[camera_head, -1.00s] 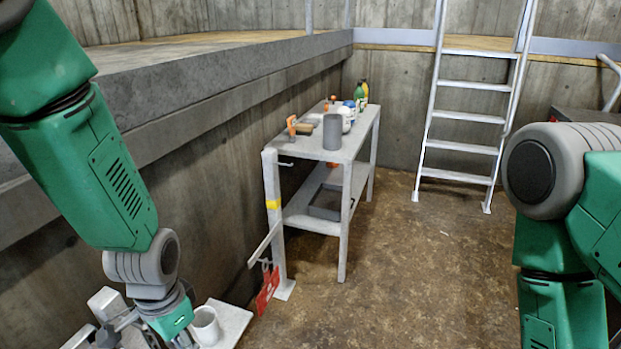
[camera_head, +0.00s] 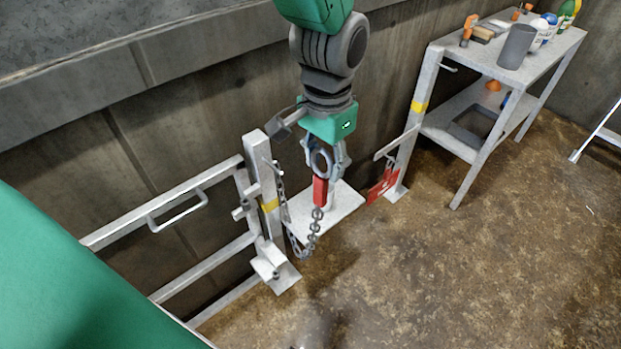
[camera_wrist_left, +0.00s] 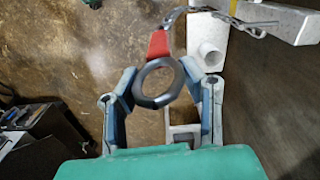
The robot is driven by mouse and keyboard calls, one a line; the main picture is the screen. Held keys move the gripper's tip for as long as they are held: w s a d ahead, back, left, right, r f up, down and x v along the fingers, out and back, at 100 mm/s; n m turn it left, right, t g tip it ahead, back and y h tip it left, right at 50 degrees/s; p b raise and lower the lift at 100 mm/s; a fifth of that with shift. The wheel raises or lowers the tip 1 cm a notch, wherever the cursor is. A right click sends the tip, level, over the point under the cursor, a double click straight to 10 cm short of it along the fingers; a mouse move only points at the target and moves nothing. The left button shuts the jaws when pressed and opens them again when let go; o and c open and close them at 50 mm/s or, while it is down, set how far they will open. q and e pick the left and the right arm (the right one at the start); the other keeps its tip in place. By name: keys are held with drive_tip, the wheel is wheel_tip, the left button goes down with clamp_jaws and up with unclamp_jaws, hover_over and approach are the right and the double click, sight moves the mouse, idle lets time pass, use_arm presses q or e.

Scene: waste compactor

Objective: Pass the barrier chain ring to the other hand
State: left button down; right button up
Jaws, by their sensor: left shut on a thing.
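The barrier chain ring (camera_head: 313,161) is a grey metal ring on a red stem (camera_head: 320,191). A grey chain (camera_head: 311,244) hangs from the stem in a loop and rises to the white gate post (camera_head: 258,160). My left gripper (camera_head: 322,164) points down and is shut on the ring beside this post. In the left wrist view the ring (camera_wrist_left: 139,84) sits between the two fingers of my left gripper (camera_wrist_left: 158,82), with its red stem (camera_wrist_left: 159,43) pointing away. My right gripper does not show in either view.
A white railing gate (camera_head: 190,190) stands left of the post. A pale plate (camera_head: 345,203) lies low behind the chain. A red sign (camera_head: 382,186) hangs near the grey workbench (camera_head: 471,58), which holds bottles and tools.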

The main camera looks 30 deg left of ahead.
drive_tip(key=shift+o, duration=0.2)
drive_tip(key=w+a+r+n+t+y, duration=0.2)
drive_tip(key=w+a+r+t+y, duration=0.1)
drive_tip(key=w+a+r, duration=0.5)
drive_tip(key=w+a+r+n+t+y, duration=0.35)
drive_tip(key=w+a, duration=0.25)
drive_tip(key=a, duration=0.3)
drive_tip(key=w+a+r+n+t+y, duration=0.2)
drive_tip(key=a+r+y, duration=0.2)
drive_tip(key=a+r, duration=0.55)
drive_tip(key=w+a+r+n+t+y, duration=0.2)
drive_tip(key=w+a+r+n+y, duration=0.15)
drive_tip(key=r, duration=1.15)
use_arm(q)
drive_tip(key=w+d+r+m, duration=0.3)
drive_tip(key=d+r, duration=0.1)
drive_tip(key=r, duration=0.3)
drive_tip(key=w+d+r+m, duration=0.3)
drive_tip(key=d+r, duration=0.1)
drive_tip(key=r, duration=0.4)
drive_tip(key=shift+d, duration=0.25)
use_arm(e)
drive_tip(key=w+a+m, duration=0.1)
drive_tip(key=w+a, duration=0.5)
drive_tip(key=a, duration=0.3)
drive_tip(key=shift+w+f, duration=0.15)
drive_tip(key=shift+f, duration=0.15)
